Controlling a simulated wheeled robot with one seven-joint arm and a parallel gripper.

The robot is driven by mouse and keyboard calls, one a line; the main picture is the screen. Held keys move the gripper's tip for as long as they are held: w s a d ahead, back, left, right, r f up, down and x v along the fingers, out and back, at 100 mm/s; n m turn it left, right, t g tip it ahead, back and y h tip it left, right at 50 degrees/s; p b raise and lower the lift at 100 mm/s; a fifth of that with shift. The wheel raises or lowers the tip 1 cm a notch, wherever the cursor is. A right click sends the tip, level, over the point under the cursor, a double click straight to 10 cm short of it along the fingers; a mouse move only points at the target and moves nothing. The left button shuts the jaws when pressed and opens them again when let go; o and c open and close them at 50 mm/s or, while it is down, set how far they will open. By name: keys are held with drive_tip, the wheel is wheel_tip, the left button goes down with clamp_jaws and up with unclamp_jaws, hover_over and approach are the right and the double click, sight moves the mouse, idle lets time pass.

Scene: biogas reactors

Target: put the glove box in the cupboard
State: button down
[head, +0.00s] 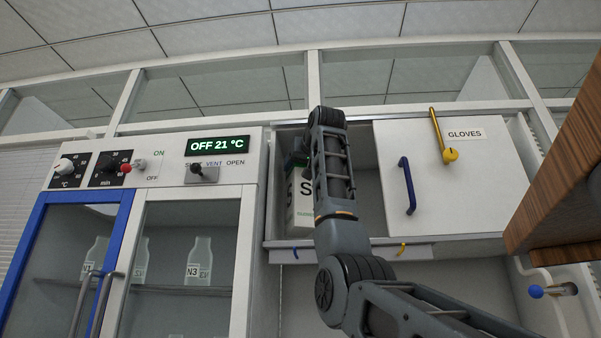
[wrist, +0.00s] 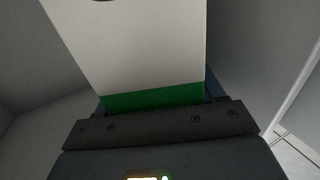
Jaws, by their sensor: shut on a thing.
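The glove box (head: 301,206) is white with green and dark print. It stands inside the open left part of the wall cupboard (head: 369,203), and my arm hides much of it in the head view. In the wrist view the glove box (wrist: 135,45) shows as a white face with a green band, right at my gripper (wrist: 155,118). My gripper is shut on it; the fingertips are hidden. The cupboard's white door (head: 450,195), labelled GLOVES, covers the right part and has a blue handle (head: 408,186).
A yellow latch lever (head: 443,138) is on the door. Left stands an oven-like cabinet (head: 190,240) with bottles behind glass and a display reading OFF 21 °C. A wooden piece (head: 555,190) juts in at right.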

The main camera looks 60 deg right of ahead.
drive_tip(key=shift+f, duration=1.7)
drive_tip(key=shift+f, duration=0.2)
drive_tip(key=shift+c, duration=2.1)
unclamp_jaws()
drive_tip(key=b+v, duration=0.4)
drive_tip(key=v, duration=0.8)
drive_tip(key=shift+r, duration=0.2)
